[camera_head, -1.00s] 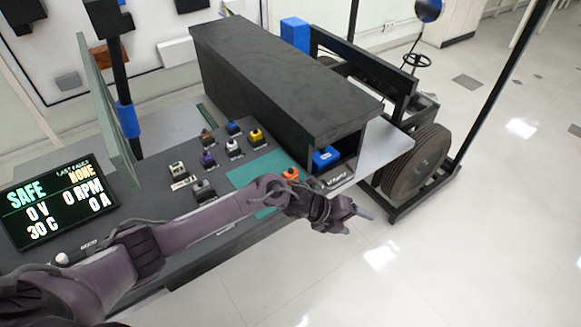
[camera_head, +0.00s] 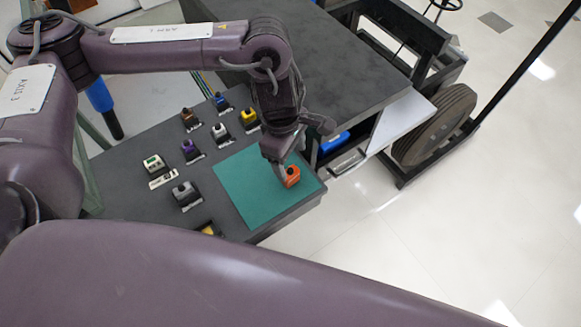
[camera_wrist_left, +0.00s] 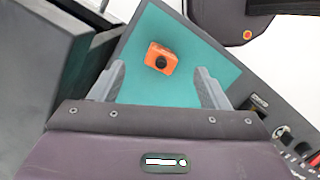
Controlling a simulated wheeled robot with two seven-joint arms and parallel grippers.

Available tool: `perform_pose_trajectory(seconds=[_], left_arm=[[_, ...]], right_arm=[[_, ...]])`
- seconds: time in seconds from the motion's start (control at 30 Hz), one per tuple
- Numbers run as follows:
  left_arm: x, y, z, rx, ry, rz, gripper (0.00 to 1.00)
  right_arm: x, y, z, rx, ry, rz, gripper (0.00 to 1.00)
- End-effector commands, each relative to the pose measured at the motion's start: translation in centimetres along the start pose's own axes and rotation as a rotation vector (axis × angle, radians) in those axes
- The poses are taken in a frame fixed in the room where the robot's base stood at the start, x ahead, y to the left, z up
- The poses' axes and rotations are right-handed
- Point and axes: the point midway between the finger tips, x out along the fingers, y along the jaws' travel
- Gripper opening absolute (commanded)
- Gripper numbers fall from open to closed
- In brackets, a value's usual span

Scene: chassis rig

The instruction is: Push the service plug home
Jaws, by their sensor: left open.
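An orange block with a dark round knob, which looks like the service plug (camera_head: 292,178), rests on the green mat (camera_head: 242,203) at the front of the bench. In the left wrist view the orange plug (camera_wrist_left: 161,58) lies just beyond the fingertips, roughly centred between them. My left gripper (camera_head: 299,143) is open and empty, close to the plug and pointing down towards it, apart from it. It also shows in the left wrist view (camera_wrist_left: 160,70) with both fingers spread over the mat. My right gripper is not in view. I cannot make out the plug's socket.
A big dark housing (camera_head: 330,65) stands behind the mat, with a blue part (camera_head: 335,142) in its open end. Several coloured switches, including a yellow one (camera_head: 249,118), stand left of the mat. A wheel (camera_head: 435,125) is at the right. My arm links cover the foreground.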

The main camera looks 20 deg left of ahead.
Motion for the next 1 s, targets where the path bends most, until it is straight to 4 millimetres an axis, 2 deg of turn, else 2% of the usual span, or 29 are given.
perform_pose_trajectory(seconds=[0.27,0.4,0.67,0.77,1.0], left_arm=[[3.4,-0.3,-0.8,-0.004,0.001,-0.002,0.7],[5.2,-0.2,-0.7,-0.003,-0.002,0.0,0.7],[5.7,-0.2,-0.8,-0.002,-0.002,0.002,0.7],[5.7,-0.2,-0.8,-0.002,-0.002,0.002,0.59],[5.7,-0.2,-0.8,-0.003,-0.002,0.002,0.28]], right_arm=[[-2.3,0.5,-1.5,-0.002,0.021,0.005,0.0],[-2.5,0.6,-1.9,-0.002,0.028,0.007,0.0],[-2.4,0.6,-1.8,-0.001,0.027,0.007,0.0],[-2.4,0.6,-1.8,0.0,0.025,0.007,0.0],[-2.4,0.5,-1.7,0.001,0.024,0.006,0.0]])
